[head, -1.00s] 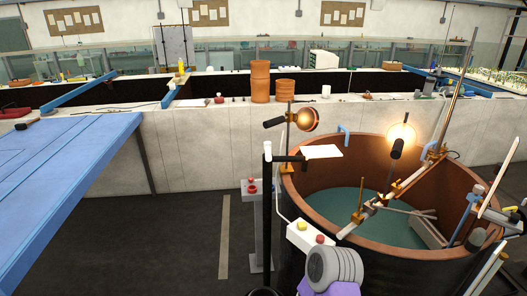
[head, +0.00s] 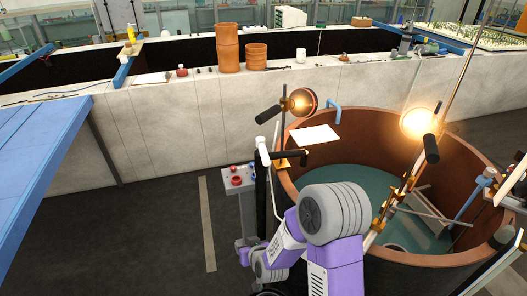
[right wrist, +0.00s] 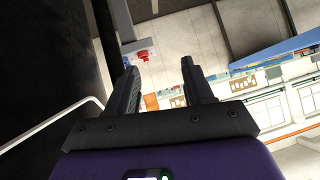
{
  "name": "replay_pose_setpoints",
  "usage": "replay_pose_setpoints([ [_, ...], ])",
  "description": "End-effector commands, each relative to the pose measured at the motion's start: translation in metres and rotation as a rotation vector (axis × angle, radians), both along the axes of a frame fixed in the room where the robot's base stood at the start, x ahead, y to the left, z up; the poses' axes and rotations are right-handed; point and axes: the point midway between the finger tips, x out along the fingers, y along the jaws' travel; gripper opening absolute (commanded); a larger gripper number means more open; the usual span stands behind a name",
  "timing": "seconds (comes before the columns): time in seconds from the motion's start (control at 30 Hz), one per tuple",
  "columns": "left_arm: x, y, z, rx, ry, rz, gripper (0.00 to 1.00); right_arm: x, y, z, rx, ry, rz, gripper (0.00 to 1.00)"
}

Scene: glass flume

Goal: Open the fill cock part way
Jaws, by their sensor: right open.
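I cannot tell for sure which part is the fill cock. A grey post (head: 247,212) left of the copper tank (head: 455,165) carries a small panel with red knobs (head: 237,181). Beside it stands a white-topped pipe with a black lever (head: 291,158). My right arm reaches in from below, in front of the tank's left side. My right gripper (head: 244,246) is low beside the post and partly hidden. In the right wrist view the gripper (right wrist: 160,75) is open and empty; a red knob (right wrist: 143,56) shows beyond its fingers, apart from them. My left gripper is out of view.
A lit lamp (head: 418,122) and a second lamp (head: 302,101) stand over the tank, with a white sheet (head: 315,135) at its rim. A blue bench (head: 40,160) is at the left. The dark floor between bench and post is clear.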

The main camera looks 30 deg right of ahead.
Motion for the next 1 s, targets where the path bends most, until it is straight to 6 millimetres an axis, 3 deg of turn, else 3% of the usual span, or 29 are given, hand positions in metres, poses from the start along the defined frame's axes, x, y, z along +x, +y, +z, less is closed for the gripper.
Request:
replay_pose_setpoints([
  [0.03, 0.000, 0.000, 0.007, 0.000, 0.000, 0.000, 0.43, 0.018, -0.018, 0.055, -0.047, -0.139, -0.035, 0.52],
  [0.1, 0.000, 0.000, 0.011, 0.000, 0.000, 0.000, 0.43, 0.030, -0.040, 0.114, -0.102, -0.296, -0.088, 0.52],
  [0.2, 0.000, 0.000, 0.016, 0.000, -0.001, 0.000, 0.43, 0.034, -0.066, 0.182, -0.160, -0.470, -0.156, 0.52],
  [0.33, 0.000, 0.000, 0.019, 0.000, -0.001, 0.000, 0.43, 0.029, -0.088, 0.234, -0.200, -0.602, -0.221, 0.52],
  [0.5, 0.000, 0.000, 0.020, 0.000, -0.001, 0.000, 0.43, 0.030, -0.099, 0.256, -0.220, -0.658, -0.252, 0.52],
  [1.0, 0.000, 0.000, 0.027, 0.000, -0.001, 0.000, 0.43, 0.091, -0.121, 0.255, -0.220, -0.657, -0.251, 0.52],
])
